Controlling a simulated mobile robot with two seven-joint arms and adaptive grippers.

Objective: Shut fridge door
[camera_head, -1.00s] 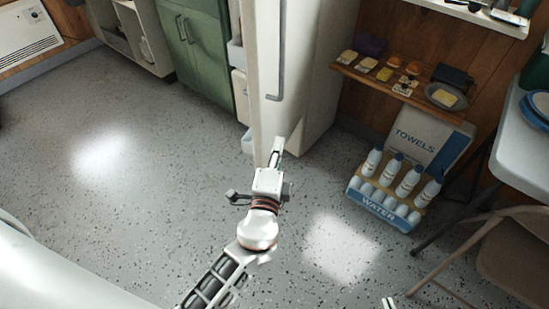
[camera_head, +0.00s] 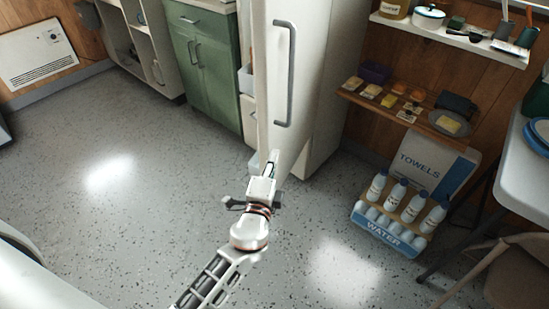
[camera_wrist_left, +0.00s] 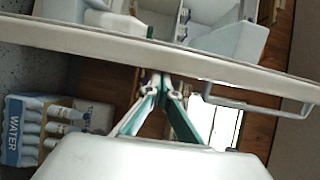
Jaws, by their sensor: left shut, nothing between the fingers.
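The white fridge door (camera_head: 306,95) stands open, seen nearly edge-on in the head view, with its grey bar handle (camera_head: 290,75) on the right-hand face. In the left wrist view the door's pale edge (camera_wrist_left: 230,71) crosses the picture, with inner bins (camera_wrist_left: 225,38) above it and the handle (camera_wrist_left: 240,103) below. My left gripper (camera_head: 273,160) is shut and empty, its tips at the door's lower part. The closed tips (camera_wrist_left: 162,80) also show against the door edge; I cannot tell whether they touch. My right gripper is out of view.
A green cabinet (camera_head: 205,68) stands left of the door. A water bottle crate (camera_head: 388,240) sits on the floor at right, below a wooden shelf (camera_head: 400,108) with food. A table and chair (camera_head: 515,270) are at far right. The floor at left is clear.

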